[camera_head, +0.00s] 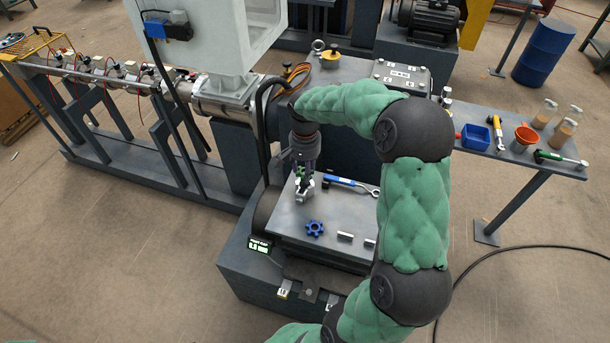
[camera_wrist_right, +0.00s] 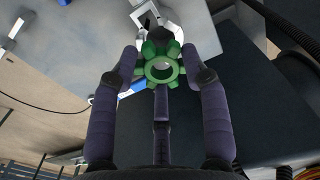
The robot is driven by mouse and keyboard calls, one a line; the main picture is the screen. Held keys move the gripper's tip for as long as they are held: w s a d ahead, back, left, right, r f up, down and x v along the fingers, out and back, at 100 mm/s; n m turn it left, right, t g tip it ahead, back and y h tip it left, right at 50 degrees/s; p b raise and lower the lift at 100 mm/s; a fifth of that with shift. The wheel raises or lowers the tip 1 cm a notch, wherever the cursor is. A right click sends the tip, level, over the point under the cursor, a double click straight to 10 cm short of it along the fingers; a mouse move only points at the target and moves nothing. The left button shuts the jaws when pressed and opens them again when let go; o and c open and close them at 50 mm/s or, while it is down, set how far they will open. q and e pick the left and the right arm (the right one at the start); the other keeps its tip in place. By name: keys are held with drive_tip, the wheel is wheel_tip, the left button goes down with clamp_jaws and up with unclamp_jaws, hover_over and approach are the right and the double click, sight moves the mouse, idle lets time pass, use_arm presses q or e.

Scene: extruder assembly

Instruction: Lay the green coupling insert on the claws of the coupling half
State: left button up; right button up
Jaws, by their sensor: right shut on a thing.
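The green coupling insert (camera_wrist_right: 175,72) is a toothed ring with a round hole, held between the fingers of my right gripper (camera_wrist_right: 160,66) in the right wrist view. In the head view only small green bits of it (camera_head: 299,175) show between the fingers. My right gripper (camera_head: 302,180) points down over the grey metal coupling half (camera_head: 305,197), which stands on the steel plate. In the wrist view the coupling half (camera_wrist_right: 149,20) lies just beyond the insert, partly hidden by it. I cannot tell whether they touch. My left gripper is out of view.
On the steel plate (camera_head: 272,222), a blue star-shaped insert (camera_head: 314,228) lies in front of the coupling half. A blue-handled wrench (camera_head: 345,184) lies behind and right. Small metal pieces (camera_head: 345,236) lie near the right front edge. A dark hose hangs close left of the gripper.

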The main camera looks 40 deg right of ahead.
drive_tip(key=shift+f, duration=1.25)
drive_tip(key=shift+f+b, duration=0.3)
drive_tip(key=shift+b, duration=0.1)
drive_tip(key=o, duration=0.8)
wheel_tip(320, 180, up, 13)
drive_tip(key=p, duration=0.3)
drive_tip(key=shift+f+p, duration=0.15)
drive_tip(key=shift+p, duration=0.2)
drive_tip(key=shift+a, duration=0.1)
